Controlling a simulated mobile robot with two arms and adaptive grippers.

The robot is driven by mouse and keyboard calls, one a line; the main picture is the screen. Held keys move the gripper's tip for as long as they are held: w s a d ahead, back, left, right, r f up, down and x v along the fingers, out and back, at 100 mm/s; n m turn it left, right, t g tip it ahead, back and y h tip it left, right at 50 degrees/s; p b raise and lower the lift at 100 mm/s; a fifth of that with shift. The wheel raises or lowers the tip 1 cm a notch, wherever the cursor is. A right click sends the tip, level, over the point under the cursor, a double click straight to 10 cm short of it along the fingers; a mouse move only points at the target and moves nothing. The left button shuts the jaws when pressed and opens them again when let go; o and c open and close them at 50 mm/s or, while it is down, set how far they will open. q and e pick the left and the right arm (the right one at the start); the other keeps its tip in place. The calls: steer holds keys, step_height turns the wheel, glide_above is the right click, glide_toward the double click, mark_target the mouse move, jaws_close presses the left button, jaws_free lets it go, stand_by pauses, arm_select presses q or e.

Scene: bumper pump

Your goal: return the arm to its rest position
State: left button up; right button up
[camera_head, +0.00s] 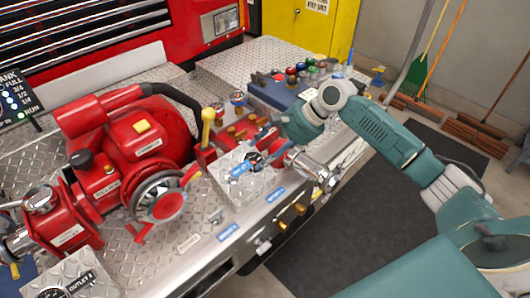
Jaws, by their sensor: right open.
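My right arm (385,130) reaches in from the right side of the head view. It bends at the wrist and points down and left. My left gripper is not in view.
A red pump (135,135) with a handwheel (160,198) fills the left. A yellow-knobbed lever (207,125) stands left of my gripper. A blue manifold (275,90) with coloured knobs is behind it. Metal outlet pipes (312,168) stick out at the front. Dark floor matting (335,240) lies clear below.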

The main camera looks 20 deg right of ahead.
stand_by(0.3)
steer(key=s+a+f+n+g+h, duration=0.1)
steer(key=s+a+f+n+h, duration=0.1)
steer(key=s+a+f+n, duration=0.95)
steer(key=s+d+f+n+h, duration=0.15)
steer(key=s+d, duration=0.25)
steer(key=s, duration=0.6)
steer(key=s+d+n+h, duration=0.2)
steer(key=s+d+h, duration=0.15)
steer(key=s, duration=0.65)
step_height(320, 180, down, 30)
steer(key=b, duration=0.5)
steer(key=s+d+f+g+b, duration=0.2)
steer(key=s+d+f+b, duration=0.1)
steer(key=s+f, duration=1.5)
step_height(320, 180, down, 3)
steer(key=shift+s+d+f, duration=0.15)
steer(key=shift+d+f, duration=0.05)
